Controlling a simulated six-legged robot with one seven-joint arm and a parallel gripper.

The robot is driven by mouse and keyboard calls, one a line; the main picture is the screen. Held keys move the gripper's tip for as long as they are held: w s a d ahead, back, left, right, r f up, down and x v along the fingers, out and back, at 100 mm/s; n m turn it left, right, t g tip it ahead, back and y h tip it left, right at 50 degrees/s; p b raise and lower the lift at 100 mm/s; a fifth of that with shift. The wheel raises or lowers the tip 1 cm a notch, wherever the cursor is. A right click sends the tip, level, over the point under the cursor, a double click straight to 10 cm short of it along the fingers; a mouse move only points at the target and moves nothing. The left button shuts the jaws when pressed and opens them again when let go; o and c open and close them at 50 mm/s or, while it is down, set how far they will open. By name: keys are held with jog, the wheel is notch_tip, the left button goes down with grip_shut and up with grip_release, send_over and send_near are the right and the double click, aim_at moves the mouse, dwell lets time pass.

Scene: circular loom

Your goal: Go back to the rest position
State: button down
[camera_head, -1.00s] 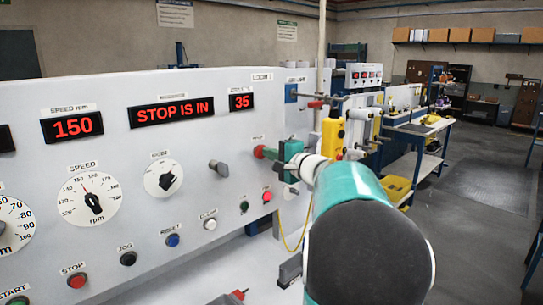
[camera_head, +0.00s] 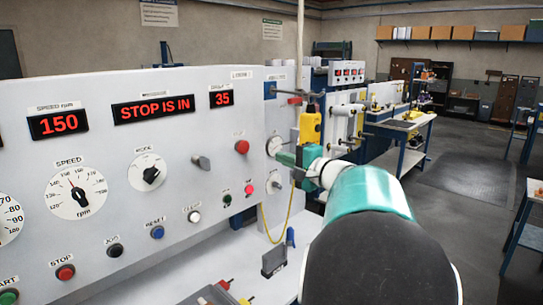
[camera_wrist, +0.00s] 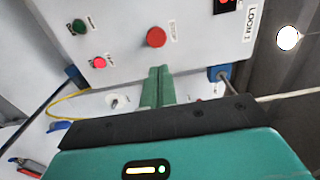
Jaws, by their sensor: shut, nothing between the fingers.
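My gripper (camera_head: 281,158) is at the right end of the loom panel (camera_head: 110,210) in the head view, its green fingers pointing left. In the wrist view the fingers of my gripper (camera_wrist: 158,75) are together and nothing shows between them. A large red button (camera_head: 242,147) stands on the panel left of the fingertips, with a gap between. The same red button (camera_wrist: 155,37) is just beyond the fingertips in the wrist view. The display (camera_head: 153,108) reads STOP IS IN.
A yellow pendant box (camera_head: 311,124) hangs close behind my gripper. Below the panel, a white ledge (camera_head: 235,262) carries a dark block (camera_head: 274,261) and tools. A blue-legged bench (camera_head: 405,128) stands at the back right. Open floor (camera_head: 460,205) lies to the right.

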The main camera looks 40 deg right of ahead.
jog(key=s+a+f+n+g+y, duration=0.1)
jog(key=a+f+n+g+y, duration=0.25)
jog(key=a, duration=1.05)
jog(key=s+a+f+n+g+y, duration=0.15)
jog(key=a+f+n+g, duration=0.35)
jog(key=a, duration=0.9)
jog(key=s+a+f+n+g+h, duration=0.4)
jog(key=s+a+f+n, duration=0.5)
jog(key=s, duration=0.5)
jog(key=shift+a+f+h, duration=0.3)
jog(key=shift+a+h, duration=0.35)
jog(key=shift+h, duration=0.05)
